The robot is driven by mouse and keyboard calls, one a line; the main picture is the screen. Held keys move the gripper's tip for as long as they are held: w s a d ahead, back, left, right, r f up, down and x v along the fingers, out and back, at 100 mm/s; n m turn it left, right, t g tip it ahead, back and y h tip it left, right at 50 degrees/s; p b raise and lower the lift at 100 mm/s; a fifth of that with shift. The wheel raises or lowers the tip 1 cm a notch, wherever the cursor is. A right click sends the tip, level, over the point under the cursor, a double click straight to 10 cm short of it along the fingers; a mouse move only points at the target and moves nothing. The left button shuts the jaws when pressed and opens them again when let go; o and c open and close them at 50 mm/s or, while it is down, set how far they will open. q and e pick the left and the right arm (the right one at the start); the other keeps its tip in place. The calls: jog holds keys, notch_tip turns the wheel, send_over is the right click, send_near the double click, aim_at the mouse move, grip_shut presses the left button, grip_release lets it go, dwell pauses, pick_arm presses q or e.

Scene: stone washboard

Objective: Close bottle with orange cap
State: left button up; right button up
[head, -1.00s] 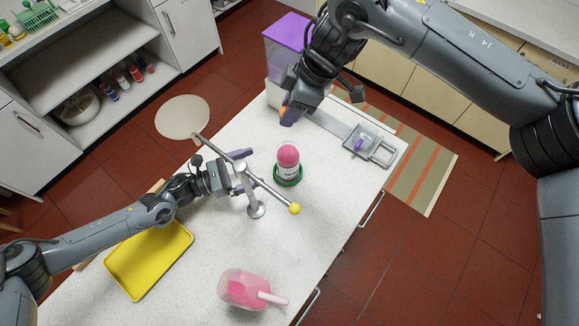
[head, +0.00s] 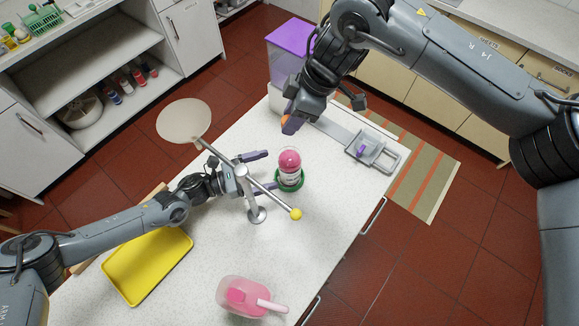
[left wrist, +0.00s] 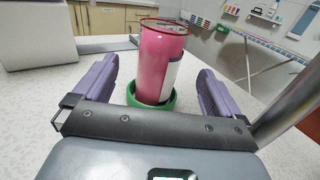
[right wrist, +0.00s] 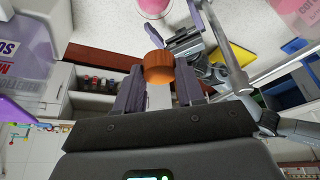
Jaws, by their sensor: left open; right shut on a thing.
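The bottle (head: 290,168) is pink with a white label and stands upright in a green ring base (head: 291,185) on the counter. In the left wrist view the bottle (left wrist: 160,62) stands between and beyond the purple fingers of my left gripper (left wrist: 155,90), which is open and apart from it. My left gripper (head: 256,171) also shows in the head view, left of the bottle. My right gripper (right wrist: 160,85) is shut on the orange cap (right wrist: 159,66). In the head view the cap (head: 286,119) is held above the counter, beyond the bottle.
A metal stand with a yellow-knobbed lever (head: 296,214) rises close to my left gripper. A yellow tray (head: 148,262) and a pink scoop container (head: 247,296) lie nearer. A purple-lidded container (head: 289,38) and a grey metal device (head: 370,150) are at the far side.

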pick_arm(q)
jog(key=x, duration=0.8)
jog(key=shift+d+f, duration=0.1)
jog(key=c, duration=1.5)
pick_arm(e)
send_over(288, 144)
jog(key=d, duration=0.1)
jog(key=shift+f, duration=2.5)
jog(key=shift+f, duration=0.9)
jog(key=shift+f, duration=0.5)
